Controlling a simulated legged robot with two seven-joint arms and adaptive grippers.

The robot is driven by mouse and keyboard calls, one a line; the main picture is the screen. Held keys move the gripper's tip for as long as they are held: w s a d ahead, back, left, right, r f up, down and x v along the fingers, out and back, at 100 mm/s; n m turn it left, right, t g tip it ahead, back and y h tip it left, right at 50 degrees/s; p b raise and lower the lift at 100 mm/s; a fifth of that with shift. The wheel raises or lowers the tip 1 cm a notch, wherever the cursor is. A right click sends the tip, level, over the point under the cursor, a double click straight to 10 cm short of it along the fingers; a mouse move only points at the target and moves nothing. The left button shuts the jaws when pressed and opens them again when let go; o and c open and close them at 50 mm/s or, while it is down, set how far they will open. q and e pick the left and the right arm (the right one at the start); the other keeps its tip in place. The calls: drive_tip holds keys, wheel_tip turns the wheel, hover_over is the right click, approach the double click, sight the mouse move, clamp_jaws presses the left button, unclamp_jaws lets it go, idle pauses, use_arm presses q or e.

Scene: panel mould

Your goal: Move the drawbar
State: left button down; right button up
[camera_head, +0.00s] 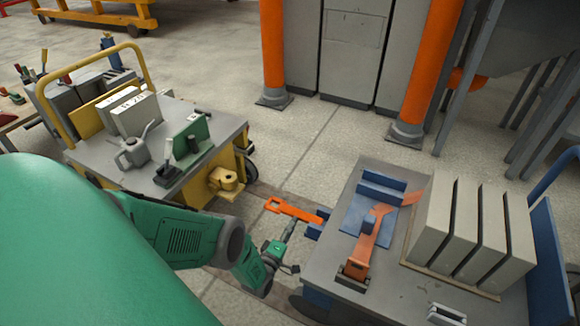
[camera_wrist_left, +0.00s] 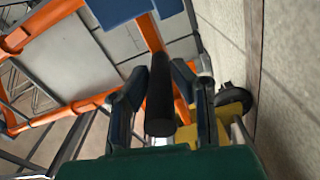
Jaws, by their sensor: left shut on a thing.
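The orange drawbar (camera_head: 298,211) sticks out to the left from the blue bracket (camera_head: 319,222) of the right cart, with an eye at its free end. My left gripper (camera_head: 287,232) is just below it in the head view. In the left wrist view, my left gripper (camera_wrist_left: 158,95) is shut on a black cylindrical handle (camera_wrist_left: 160,97) between its fingers. My right gripper is not in view.
The right cart (camera_head: 400,285) carries upright grey panels (camera_head: 480,235) and an orange lever (camera_head: 366,240). A yellow-framed cart (camera_head: 215,115) with a watering can (camera_head: 134,150) stands at left. Orange posts (camera_head: 273,45) stand behind. Floor between the carts is narrow.

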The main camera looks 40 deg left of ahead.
use_arm(q)
drive_tip(key=c, duration=1.6)
unclamp_jaws()
drive_tip(key=shift+s+f, duration=0.15)
drive_tip(key=shift+f, duration=0.05)
drive_tip(key=shift+o, duration=0.9)
drive_tip(key=v, duration=1.1)
drive_tip(key=shift+s, duration=0.4)
drive_tip(key=shift+f, duration=0.1)
